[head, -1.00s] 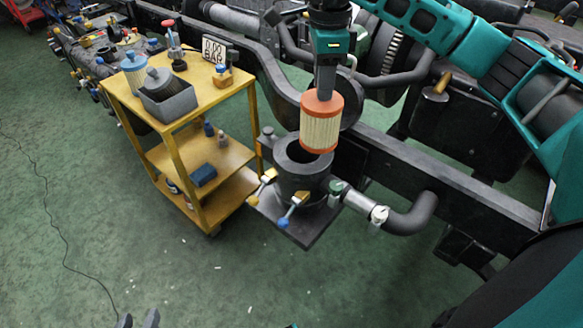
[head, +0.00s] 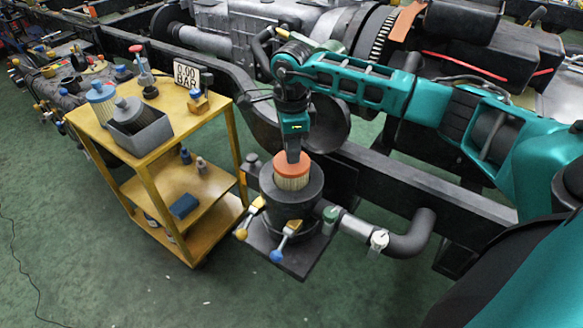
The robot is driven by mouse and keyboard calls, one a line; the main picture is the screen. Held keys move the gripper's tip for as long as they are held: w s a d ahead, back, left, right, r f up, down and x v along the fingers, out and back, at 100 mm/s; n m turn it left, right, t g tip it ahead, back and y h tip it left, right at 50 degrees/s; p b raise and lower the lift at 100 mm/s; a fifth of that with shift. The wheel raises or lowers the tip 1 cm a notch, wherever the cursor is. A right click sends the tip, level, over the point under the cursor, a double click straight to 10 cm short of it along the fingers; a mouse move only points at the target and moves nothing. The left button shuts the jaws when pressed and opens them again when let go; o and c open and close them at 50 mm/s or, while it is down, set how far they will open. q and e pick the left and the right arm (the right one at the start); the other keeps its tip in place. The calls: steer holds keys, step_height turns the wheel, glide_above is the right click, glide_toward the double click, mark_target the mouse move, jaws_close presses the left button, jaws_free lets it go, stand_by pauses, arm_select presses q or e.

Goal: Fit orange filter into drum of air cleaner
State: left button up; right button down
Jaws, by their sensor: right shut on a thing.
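The orange filter (head: 292,172) has an orange top cap and a pale pleated body. It stands upright, with its lower part inside the open drum of the air cleaner (head: 291,215); its bottom is hidden. My right gripper (head: 292,155) points straight down and is shut on the orange cap from above. The dark drum sits on a plate beside the chassis rail, with yellow and blue-tipped latches hanging open on its front. My left gripper is not in view.
A yellow cart (head: 150,165) stands left of the drum, with a grey bin (head: 140,134), a blue-capped filter (head: 101,100) and a gauge sign (head: 187,74) on top. A pipe (head: 395,240) runs right from the drum. Green floor in front is clear.

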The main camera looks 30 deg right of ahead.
mark_target(291, 166)
steer(key=shift+f, duration=1.1)
step_height(291, 166, down, 3)
steer(key=shift+f+b, duration=0.2)
steer(key=shift+b, duration=0.2)
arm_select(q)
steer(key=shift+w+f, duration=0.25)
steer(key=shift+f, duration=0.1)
arm_select(e)
steer(key=shift+f, duration=0.15)
steer(key=c, duration=0.9)
jaws_free()
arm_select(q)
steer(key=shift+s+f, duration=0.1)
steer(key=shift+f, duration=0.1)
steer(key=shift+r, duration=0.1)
